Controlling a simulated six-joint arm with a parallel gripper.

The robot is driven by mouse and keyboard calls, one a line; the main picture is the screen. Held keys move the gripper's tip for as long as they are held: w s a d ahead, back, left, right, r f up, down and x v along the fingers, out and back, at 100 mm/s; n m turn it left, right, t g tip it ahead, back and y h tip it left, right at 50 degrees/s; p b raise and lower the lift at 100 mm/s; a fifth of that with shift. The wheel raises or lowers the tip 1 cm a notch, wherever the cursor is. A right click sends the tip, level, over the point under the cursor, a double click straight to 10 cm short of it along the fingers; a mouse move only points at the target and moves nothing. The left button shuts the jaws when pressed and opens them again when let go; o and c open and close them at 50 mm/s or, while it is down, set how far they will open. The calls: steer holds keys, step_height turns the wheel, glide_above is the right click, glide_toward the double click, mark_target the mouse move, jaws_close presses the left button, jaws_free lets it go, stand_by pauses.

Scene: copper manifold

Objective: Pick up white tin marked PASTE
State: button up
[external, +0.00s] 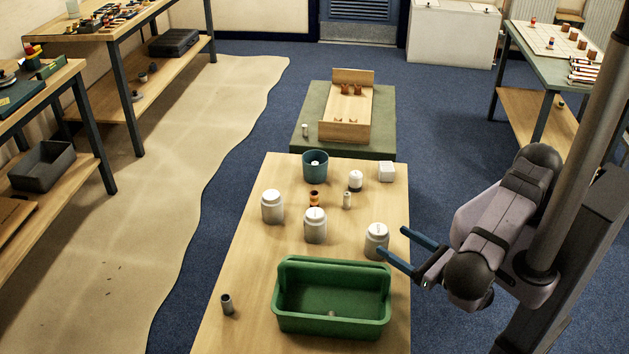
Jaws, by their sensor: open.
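Three similar white lidded tins stand upright on the wooden table: a left one (272,208), a middle one (315,227) and a right one (375,241). No lettering is readable, so I cannot tell which is marked PASTE. A smaller white container (355,181) stands farther back. My gripper (391,240) is open, with its two blue fingers pointing left at the table's right edge. The fingertips are close to the right tin, and the nearer one overlaps its lower right side in the picture. I cannot tell whether they touch.
A green tray (332,323) stands at the table's front. A teal pot (315,180), a white block (386,172), an orange-and-dark item (314,199) and a small bottle (347,201) stand behind the tins. A grey cylinder (227,303) is front left. The table's left side is mostly clear.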

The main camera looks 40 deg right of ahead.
mark_target(387, 235)
steer(key=shift+s+f+n+y, duration=0.1)
steer(key=shift+f+n+y, duration=0.1)
steer(key=shift+n+y, duration=0.1)
steer(key=shift+w+a+p, duration=0.2)
steer(key=shift+w+p, duration=0.25)
steer(key=shift+w, duration=0.65)
steer(key=shift+w+r+p, duration=0.15)
steer(key=shift+w+p, duration=0.9)
steer(key=shift+w, duration=0.4)
steer(key=shift+w+a+p, duration=0.15)
steer(key=shift+w+p, duration=0.1)
steer(key=shift+w, duration=0.35)
steer(key=shift+w+a+p, duration=0.15)
steer(key=shift+w+p, duration=0.05)
steer(key=shift+w, duration=0.35)
